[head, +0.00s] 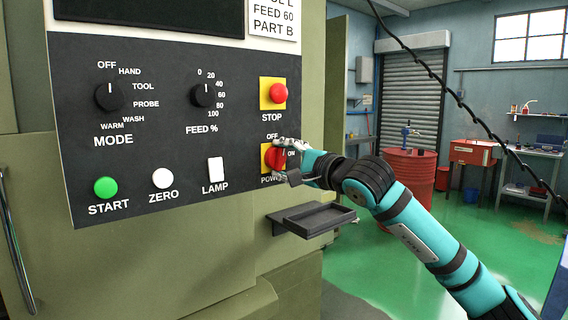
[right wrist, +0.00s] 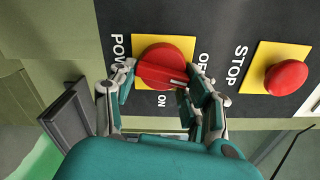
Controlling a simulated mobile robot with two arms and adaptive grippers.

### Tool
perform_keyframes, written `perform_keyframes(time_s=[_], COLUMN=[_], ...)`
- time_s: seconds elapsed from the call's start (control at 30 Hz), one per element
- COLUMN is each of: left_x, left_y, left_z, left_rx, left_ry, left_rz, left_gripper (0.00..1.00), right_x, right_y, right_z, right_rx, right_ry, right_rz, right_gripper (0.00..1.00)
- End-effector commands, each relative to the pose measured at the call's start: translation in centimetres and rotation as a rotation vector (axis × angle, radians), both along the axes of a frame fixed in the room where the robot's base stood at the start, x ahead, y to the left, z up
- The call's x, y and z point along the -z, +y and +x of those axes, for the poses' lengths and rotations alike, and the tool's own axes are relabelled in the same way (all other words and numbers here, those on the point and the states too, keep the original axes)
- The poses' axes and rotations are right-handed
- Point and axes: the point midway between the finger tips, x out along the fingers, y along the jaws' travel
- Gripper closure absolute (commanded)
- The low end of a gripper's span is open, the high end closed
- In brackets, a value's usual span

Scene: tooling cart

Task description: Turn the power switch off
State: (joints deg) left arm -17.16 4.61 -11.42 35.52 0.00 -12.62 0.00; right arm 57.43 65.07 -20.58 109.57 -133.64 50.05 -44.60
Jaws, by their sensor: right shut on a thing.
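The power switch is a round red knob (head: 271,158) on a yellow plate at the lower right of the dark control panel. OFF is printed above it and ON to its right. My right gripper (head: 284,156) is at the knob. In the right wrist view my right gripper (right wrist: 163,82) has its fingers on both sides of the knob (right wrist: 165,62), shut on it. A pale mark on the knob's lower right edge lies between the ON and OFF labels there. In the head view the fingers partly cover the knob. My left gripper is not in view.
A red STOP button (head: 279,92) on yellow sits just above the switch. A small dark tray (head: 318,219) juts out below it. MODE (head: 109,97) and FEED (head: 204,95) dials and a white LAMP switch (head: 215,169) are to the left. Open green floor lies right.

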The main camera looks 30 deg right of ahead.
Motion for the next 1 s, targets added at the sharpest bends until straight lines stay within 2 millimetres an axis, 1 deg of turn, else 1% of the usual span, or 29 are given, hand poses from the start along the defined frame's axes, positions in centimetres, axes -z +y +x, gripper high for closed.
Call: perform_keyframes(time_s=[0.2, 0.4, 0.6, 1.0], left_x=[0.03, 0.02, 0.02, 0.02], left_y=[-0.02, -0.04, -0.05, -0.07], left_z=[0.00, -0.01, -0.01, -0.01], left_rx=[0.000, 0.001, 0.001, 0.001], left_ry=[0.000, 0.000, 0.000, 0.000], left_rz=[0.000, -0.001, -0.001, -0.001], left_gripper=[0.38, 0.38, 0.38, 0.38], right_x=[-0.04, -0.04, -0.07, -0.03], right_y=[0.03, 0.03, 0.04, 0.06], right_z=[0.01, 0.03, 0.03, 0.04], right_rx=[0.000, -0.001, -0.002, -0.002], right_ry=[-0.009, -0.015, -0.018, -0.017], right_rz=[-0.142, -0.224, -0.261, -0.269], right_gripper=[0.84, 0.84, 0.84, 0.84])
